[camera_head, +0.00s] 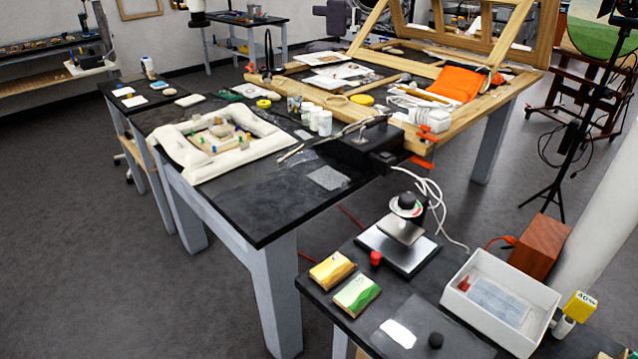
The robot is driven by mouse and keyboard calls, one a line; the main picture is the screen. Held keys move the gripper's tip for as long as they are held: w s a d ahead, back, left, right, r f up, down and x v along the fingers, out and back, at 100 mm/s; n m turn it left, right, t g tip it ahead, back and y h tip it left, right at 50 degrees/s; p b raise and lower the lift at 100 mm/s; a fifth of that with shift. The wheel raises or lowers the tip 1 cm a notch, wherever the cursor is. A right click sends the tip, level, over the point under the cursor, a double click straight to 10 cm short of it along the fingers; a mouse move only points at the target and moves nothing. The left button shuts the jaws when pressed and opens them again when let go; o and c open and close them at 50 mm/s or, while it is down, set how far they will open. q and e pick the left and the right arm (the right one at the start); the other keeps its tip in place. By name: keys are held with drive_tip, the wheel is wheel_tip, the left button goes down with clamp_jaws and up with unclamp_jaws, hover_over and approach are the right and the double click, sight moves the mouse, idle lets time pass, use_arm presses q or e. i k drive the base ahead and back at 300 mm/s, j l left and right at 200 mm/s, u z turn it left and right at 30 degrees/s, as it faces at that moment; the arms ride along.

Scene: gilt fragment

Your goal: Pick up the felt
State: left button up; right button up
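I cannot tell for sure which thing is the felt. A small flat grey square (328,177) lies alone near the right front part of the black table (262,215). A folded orange cloth (457,83) lies on the wooden-framed bench at the back right. A small white flat piece (398,334) lies on a clear sheet on the near right table. Neither of my grippers shows in this view, and nothing is seen being held.
A white padded frame (185,155) with small coloured pieces fills the black table's left part. The near table holds a press-like device (398,245), a white tray (535,333), and yellow and green packets (357,294).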

sight(330, 178)
drive_tip(key=i+j, duration=0.15)
drive_tip(key=j, duration=0.2)
drive_tip(key=i+j, duration=0.15)
drive_tip(key=j, duration=0.25)
drive_tip(key=i+j, duration=0.15)
drive_tip(key=j, duration=0.2)
drive_tip(key=i+j, duration=0.15)
drive_tip(key=j, duration=0.25)
drive_tip(key=i+j, duration=0.15)
drive_tip(key=j, duration=0.2)
drive_tip(key=z, duration=1.45)
